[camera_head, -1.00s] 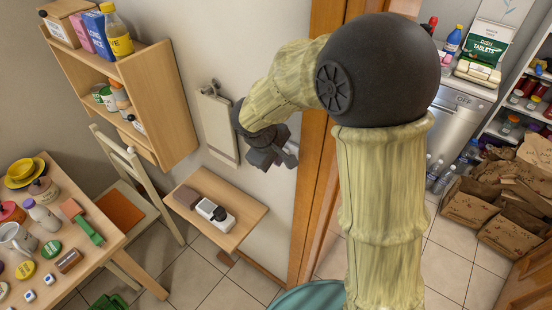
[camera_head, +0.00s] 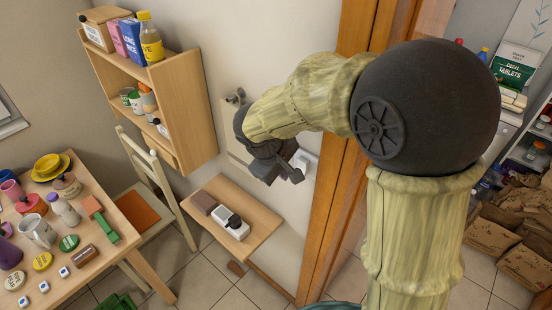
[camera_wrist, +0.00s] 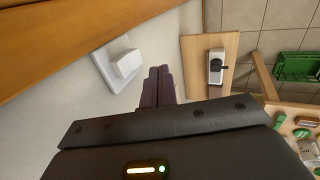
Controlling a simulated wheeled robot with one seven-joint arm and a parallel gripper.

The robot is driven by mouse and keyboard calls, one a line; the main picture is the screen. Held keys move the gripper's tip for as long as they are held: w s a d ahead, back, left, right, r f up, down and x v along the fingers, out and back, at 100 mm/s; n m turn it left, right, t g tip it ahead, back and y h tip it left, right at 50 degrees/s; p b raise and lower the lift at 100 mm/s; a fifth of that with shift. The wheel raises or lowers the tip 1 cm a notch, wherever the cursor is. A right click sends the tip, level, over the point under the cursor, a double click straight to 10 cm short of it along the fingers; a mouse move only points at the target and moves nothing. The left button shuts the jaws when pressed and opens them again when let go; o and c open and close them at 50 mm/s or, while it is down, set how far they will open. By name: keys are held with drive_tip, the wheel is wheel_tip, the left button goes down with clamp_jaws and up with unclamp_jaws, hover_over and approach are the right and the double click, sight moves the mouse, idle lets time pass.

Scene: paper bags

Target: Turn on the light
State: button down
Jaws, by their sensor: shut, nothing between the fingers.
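The light switch (camera_head: 306,163) is a white plate on the wall beside the wooden door frame, partly hidden behind my gripper in the head view. In the wrist view the switch (camera_wrist: 124,62) shows its raised white rocker, left of my fingers. My gripper (camera_head: 297,176) is shut and empty, its fingers together, close to the wall at the switch's lower left in the head view. In the wrist view the dark fingertips (camera_wrist: 158,72) lie right of the switch with a strip of wall between. I cannot tell how far they are from the wall.
The wooden door frame (camera_head: 345,150) stands just right of the switch. A small wall shelf (camera_head: 258,222) below holds a white device (camera_head: 231,224). A wooden shelf unit (camera_head: 190,95), a chair (camera_head: 150,170) and a cluttered table (camera_head: 120,245) are to the left.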

drive_tip(key=v, duration=0.7)
drive_tip(key=shift+w+d+r+b, duration=0.2)
drive_tip(key=shift+r+b, duration=0.25)
drive_tip(key=shift+f, duration=0.1)
drive_tip(key=f+b, duration=0.1)
drive_tip(key=b, duration=0.6)
drive_tip(key=shift+a+f+g+b, duration=0.1)
drive_tip(key=shift+f+g+b, duration=0.1)
drive_tip(key=shift+g+b, duration=0.15)
drive_tip(key=shift+r+y+b, duration=0.15)
drive_tip(key=shift+y+b, duration=0.15)
drive_tip(key=shift+r, duration=0.1)
